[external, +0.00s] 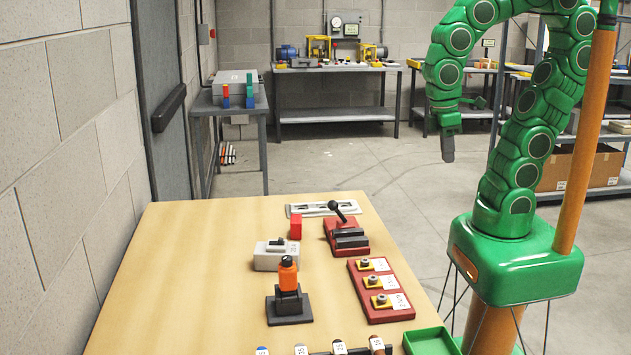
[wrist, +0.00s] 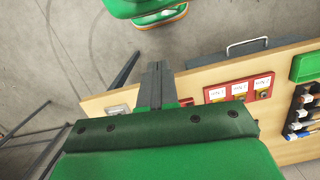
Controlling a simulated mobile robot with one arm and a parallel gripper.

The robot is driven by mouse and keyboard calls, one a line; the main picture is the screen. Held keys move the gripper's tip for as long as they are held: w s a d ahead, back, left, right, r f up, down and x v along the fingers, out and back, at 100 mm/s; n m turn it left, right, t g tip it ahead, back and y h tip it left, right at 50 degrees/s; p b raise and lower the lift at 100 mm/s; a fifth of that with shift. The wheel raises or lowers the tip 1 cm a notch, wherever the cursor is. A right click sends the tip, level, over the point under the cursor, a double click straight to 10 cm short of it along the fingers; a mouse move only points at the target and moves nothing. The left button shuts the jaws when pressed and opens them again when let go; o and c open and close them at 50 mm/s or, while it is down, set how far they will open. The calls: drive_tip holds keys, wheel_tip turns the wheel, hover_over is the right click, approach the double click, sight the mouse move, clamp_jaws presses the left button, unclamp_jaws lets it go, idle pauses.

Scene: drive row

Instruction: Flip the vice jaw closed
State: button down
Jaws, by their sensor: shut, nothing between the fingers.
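The vice (external: 347,241) stands on the wooden table, right of its middle in the external view. It has a red base, dark grey jaws and a lever with a black ball knob (external: 333,205), which leans up to the left. My gripper (external: 447,158) hangs fingers down, well above and to the right of the vice, apart from it. In the wrist view the fingers of my gripper (wrist: 156,68) are together and empty. A little red shows beside them there, possibly the vice, mostly hidden by the gripper.
The table (external: 190,270) also bears a red plate with yellow labelled pieces (external: 380,290), an orange-and-black tool on a stand (external: 288,285), a grey box (external: 276,255), a red block (external: 295,226) and a green tray (external: 430,342). The table's left part is clear.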

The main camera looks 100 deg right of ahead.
sight(346, 229)
drive_tip(key=w+d+f+m+y, duration=0.1)
drive_tip(key=w+d+m, duration=0.25)
drive_tip(key=w, duration=0.45)
drive_tip(key=w+d+f+m+y, duration=0.1)
drive_tip(key=w+d+m, duration=0.1)
drive_tip(key=w+m, duration=0.4)
drive_tip(key=w+d+f+m+t+y, duration=0.2)
drive_tip(key=w+d+f+m, duration=0.45)
drive_tip(key=w+d, duration=0.45)
drive_tip(key=shift+m, duration=0.4)
drive_tip(key=x, duration=0.9)
drive_tip(key=shift+s, duration=0.2)
drive_tip(key=a, duration=0.3)
drive_tip(key=shift+f, duration=0.35)
drive_tip(key=shift+a, duration=0.65)
drive_tip(key=shift+a, duration=0.1)
drive_tip(key=shift+a, duration=1.05)
